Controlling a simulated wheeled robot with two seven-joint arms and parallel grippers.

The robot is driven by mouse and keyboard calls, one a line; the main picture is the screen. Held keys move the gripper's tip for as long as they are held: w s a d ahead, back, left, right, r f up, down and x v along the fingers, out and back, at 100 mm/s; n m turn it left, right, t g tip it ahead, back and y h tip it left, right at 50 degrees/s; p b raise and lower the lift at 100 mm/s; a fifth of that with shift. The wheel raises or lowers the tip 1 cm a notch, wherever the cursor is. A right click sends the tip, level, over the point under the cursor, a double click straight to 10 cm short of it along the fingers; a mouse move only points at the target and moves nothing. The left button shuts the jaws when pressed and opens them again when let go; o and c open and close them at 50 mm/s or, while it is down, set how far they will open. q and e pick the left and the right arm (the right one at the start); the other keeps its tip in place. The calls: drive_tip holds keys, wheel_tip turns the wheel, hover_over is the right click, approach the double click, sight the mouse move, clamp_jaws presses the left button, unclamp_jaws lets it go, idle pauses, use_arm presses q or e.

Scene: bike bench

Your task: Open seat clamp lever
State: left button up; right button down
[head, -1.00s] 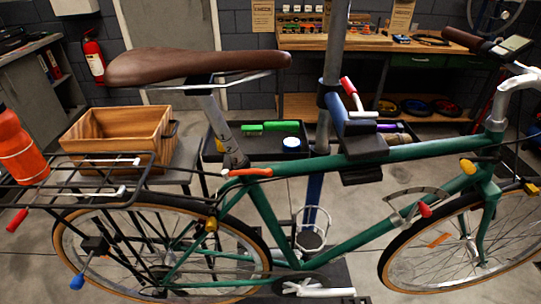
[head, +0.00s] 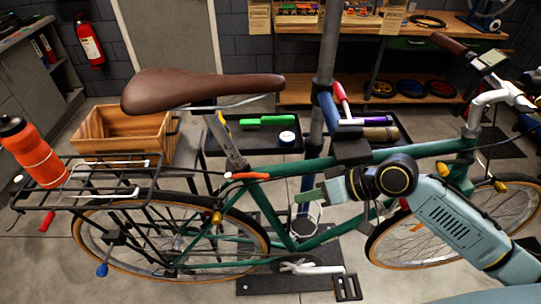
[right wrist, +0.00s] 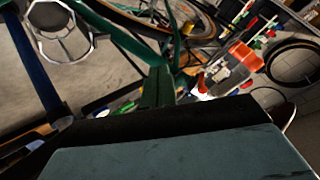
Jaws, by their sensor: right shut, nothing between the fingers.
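The orange seat clamp lever (head: 247,176) sits at the top of the seat tube, just below the seat post (head: 226,140), and lies roughly level along the frame. The green bike (head: 272,215) is held upright in the stand. My right gripper (head: 305,197) is shut and empty, to the right of the lever and slightly lower, apart from it and pointing left. In the right wrist view its dark fingers (right wrist: 158,88) show near the middle. I cannot make out the lever clearly there. My left gripper is not in view.
The brown saddle (head: 200,91) is above the lever. A rear rack (head: 85,185) carries an orange bottle (head: 33,152). A tool tray (head: 258,142) and a wooden crate (head: 124,132) stand behind.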

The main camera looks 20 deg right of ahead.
drive_tip(key=w+d+r+m+y, duration=0.1)
drive_tip(key=w+r, duration=0.1)
drive_tip(key=r, duration=0.4)
drive_tip(key=w+d+r+t+y, duration=0.1)
drive_tip(key=w+d+r, duration=0.1)
drive_tip(key=r, duration=0.4)
drive_tip(key=shift+w+m+y, duration=0.3)
drive_tip(key=shift+w+m, duration=0.1)
drive_tip(key=shift+d+f, duration=0.1)
drive_tip(key=p+x, duration=0.2)
drive_tip(key=x, duration=0.7)
drive_tip(key=shift+w+a, duration=0.15)
drive_tip(key=shift+a, duration=0.1)
drive_tip(key=s+a+f, duration=0.1)
drive_tip(key=s+a+f+p, duration=0.1)
drive_tip(key=f, duration=0.1)
drive_tip(key=shift+s, duration=0.25)
drive_tip(key=shift+r, duration=0.1)
